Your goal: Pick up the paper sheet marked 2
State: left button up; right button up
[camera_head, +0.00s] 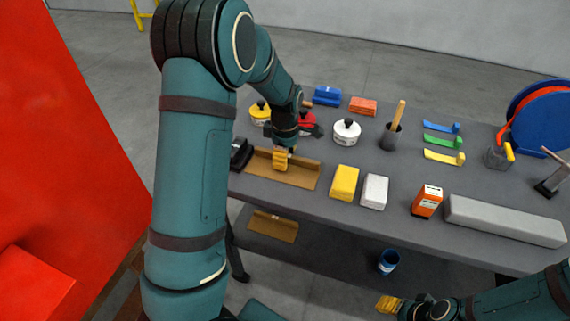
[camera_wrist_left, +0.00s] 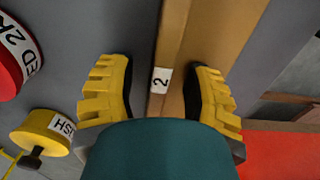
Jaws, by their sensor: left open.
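The paper sheet marked 2 is a brown sheet (camera_head: 302,174) lying at the near left edge of the grey table. In the left wrist view the brown sheet (camera_wrist_left: 222,40) shows a raised strip with a white label (camera_wrist_left: 161,80) reading 2. My left gripper (camera_head: 282,160) is over the middle of the sheet, pointing down. Its yellow fingers (camera_wrist_left: 158,95) are open, one on each side of the labelled strip. I cannot tell whether they touch the sheet. My right gripper (camera_head: 388,304) is low at the bottom right, away from the sheet; its opening is unclear.
Yellow (camera_head: 344,183) and white (camera_head: 374,191) blocks lie right of the sheet. Yellow (camera_head: 260,112), red (camera_head: 306,122) and white (camera_head: 346,132) round containers stand behind. A black object (camera_head: 241,154) is at its left. Another brown sheet (camera_head: 272,226) lies on the lower shelf.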

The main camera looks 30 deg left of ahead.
pick_arm(q)
grip_shut()
